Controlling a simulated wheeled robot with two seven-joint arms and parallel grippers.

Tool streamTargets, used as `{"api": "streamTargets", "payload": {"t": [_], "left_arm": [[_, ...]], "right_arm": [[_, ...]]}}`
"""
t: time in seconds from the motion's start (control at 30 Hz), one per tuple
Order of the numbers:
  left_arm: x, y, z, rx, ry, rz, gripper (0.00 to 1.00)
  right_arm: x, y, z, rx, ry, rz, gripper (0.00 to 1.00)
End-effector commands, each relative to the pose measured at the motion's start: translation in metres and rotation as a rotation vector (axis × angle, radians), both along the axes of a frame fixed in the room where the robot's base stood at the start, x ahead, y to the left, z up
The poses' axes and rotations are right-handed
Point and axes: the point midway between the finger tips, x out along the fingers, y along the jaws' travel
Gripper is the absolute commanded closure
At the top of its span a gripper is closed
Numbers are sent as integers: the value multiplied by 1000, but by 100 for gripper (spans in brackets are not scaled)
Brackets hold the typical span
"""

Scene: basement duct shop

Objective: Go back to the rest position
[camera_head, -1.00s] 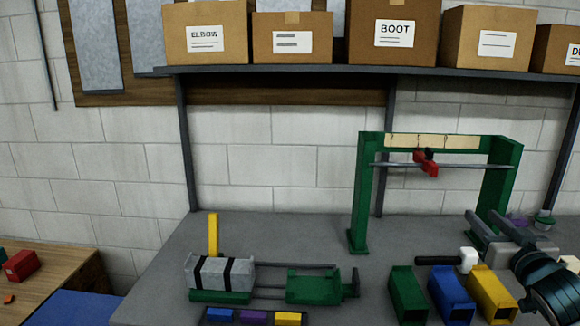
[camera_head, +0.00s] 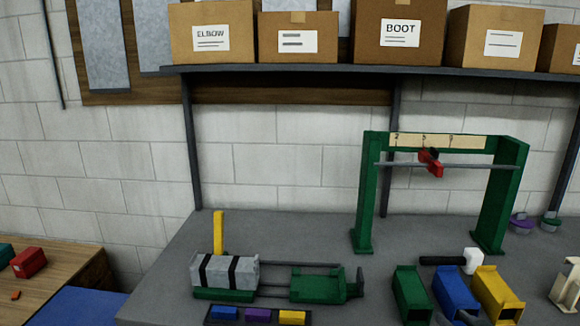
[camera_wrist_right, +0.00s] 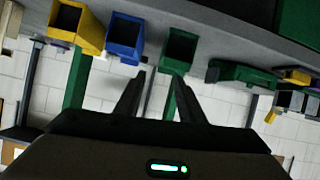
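My right gripper (camera_wrist_right: 158,95) shows in the right wrist view with its two dark fingers apart and nothing between them. In the head view only dark tips of the right gripper (camera_head: 457,319) show at the bottom edge, in front of the green bin (camera_head: 411,293) and blue bin (camera_head: 455,290). My left gripper is in neither view.
A green clamp fixture (camera_head: 320,285) holds a grey strapped block (camera_head: 224,270). A shelf (camera_head: 300,71) with boxes runs above.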

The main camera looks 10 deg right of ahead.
Motion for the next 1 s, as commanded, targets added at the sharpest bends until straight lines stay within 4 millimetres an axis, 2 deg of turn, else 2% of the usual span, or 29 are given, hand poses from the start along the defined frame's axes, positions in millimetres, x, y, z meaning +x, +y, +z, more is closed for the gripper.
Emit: {"api": "streamTargets", "payload": {"t": [0.03,0.2,0.3,0.4,0.5,0.63,1.0], "left_arm": [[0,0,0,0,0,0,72],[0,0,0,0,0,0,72],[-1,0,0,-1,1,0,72],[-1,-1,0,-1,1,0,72],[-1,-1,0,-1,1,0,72],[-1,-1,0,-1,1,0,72],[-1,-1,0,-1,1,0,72]], "right_arm": [[-16,17,-29,10,65,10,64],[-73,68,-106,14,270,54,64],[-112,101,-143,21,388,89,64],[-150,133,-171,31,497,127,64],[-182,158,-190,39,581,161,64],[-214,184,-204,52,662,197,64],[-285,240,-223,88,830,284,64]]}}
